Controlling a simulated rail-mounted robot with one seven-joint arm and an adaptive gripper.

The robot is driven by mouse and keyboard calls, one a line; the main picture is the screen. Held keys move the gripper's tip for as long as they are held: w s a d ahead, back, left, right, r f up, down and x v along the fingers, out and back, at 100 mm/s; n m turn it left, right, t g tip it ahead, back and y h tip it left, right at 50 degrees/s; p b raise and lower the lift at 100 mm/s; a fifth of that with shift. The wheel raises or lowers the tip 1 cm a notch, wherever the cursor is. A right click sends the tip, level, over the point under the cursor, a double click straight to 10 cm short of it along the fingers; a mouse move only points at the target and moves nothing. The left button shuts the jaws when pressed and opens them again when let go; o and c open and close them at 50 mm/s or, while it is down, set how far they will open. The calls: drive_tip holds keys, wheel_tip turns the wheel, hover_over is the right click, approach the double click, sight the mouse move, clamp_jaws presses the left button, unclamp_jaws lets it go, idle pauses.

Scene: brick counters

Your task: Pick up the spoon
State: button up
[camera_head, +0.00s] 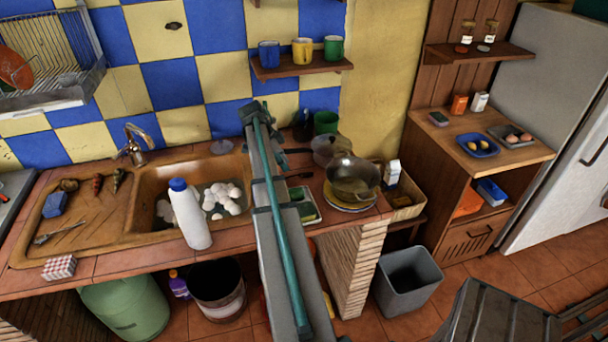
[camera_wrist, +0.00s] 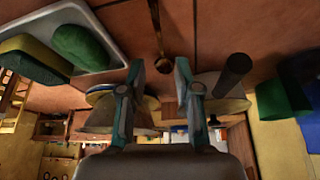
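In the wrist view a brown wooden spoon (camera_wrist: 158,32) lies on the reddish tiled counter at the top centre, with its length running up and down the picture. My gripper (camera_wrist: 161,78) is open, with a clear gap between its two fingers. The lower end of the spoon lines up with this gap, and nothing is held. In the head view my arm covers much of this stretch of counter. A thin dark shape (camera_head: 297,177) shows right of the arm there; I cannot tell whether it is the spoon or a pot handle.
A tray with yellow and green sponges (camera_wrist: 82,47) is left of the spoon in the wrist view. A dark pot handle (camera_wrist: 233,72) and green cup (camera_wrist: 283,105) are right. In the head view, pots (camera_head: 353,178) stand right of my arm, and a white bottle (camera_head: 190,215) left.

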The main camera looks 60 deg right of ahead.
sight(291, 176)
drive_tip(key=shift+w+p+x, duration=0.15)
drive_tip(key=shift+p+x, duration=0.5)
drive_tip(key=shift+x, duration=0.75)
drive_tip(key=shift+w+p+x, duration=0.1)
drive_tip(key=shift+p+x, duration=0.55)
drive_tip(key=shift+x, duration=0.8)
drive_tip(key=shift+a, duration=0.1)
drive_tip(key=shift+c, duration=0.4)
clamp_jaws()
